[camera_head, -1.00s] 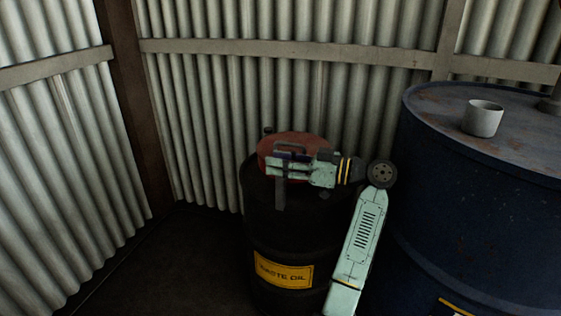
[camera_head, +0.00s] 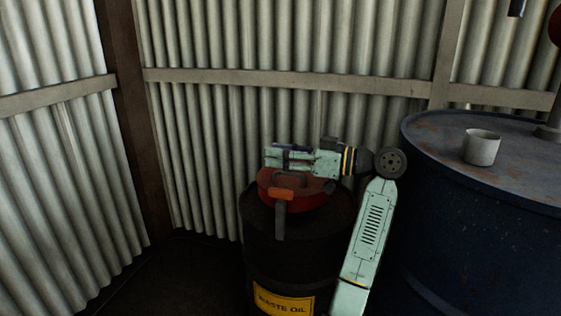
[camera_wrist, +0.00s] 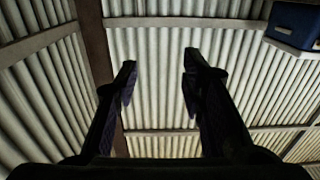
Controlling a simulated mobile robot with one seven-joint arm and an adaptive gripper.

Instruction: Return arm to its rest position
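My gripper (camera_head: 274,158) is on the left end of my pale green arm, just above a red can in the head view. In the wrist view my gripper (camera_wrist: 160,62) has its two dark fingers wide apart, with only corrugated wall between them. It is open and empty. The arm rises from the lower middle of the head view and bends left at a dark round joint.
A blue drum (camera_head: 470,235) with a grey cup (camera_head: 481,148) stands right. A blue box (camera_wrist: 294,24) shows in the wrist view.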

